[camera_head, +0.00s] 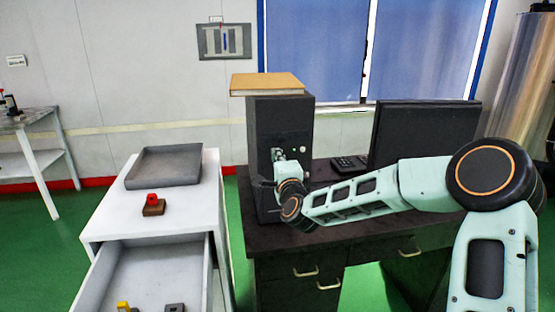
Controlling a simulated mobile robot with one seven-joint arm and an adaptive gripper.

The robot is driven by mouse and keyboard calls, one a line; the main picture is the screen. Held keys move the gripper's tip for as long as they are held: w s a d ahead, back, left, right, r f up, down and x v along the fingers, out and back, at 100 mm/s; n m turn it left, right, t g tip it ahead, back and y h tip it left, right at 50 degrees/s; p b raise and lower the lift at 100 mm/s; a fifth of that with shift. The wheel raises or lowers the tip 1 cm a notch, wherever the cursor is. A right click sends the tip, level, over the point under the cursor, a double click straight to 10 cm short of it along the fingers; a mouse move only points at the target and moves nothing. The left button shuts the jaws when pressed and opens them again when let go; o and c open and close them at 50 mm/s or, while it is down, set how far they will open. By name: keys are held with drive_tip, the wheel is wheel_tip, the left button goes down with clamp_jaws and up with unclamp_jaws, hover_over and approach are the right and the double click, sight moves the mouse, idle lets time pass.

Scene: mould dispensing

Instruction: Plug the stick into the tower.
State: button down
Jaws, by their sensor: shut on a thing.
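The tower (262,134) is a black computer case standing upright on the dark desk, with its front panel facing right of the camera. My gripper (277,154) is right at this front panel, at about mid-height, and its fingers point at the panel. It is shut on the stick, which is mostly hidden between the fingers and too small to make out. I cannot tell whether the stick touches the tower or is in a port.
A tan book (267,84) lies on the tower. A black monitor (424,132) and keyboard (349,164) are at right on the desk (330,232). A white cabinet (110,212) at left bears a grey tray (165,183) and red-topped block (153,205); its drawer (150,285) is open.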

drive_tip(key=shift+w+a, duration=0.15)
drive_tip(key=shift+w, duration=0.4)
drive_tip(key=c, duration=1.9)
unclamp_jaws()
drive_tip(key=shift+s, duration=0.1)
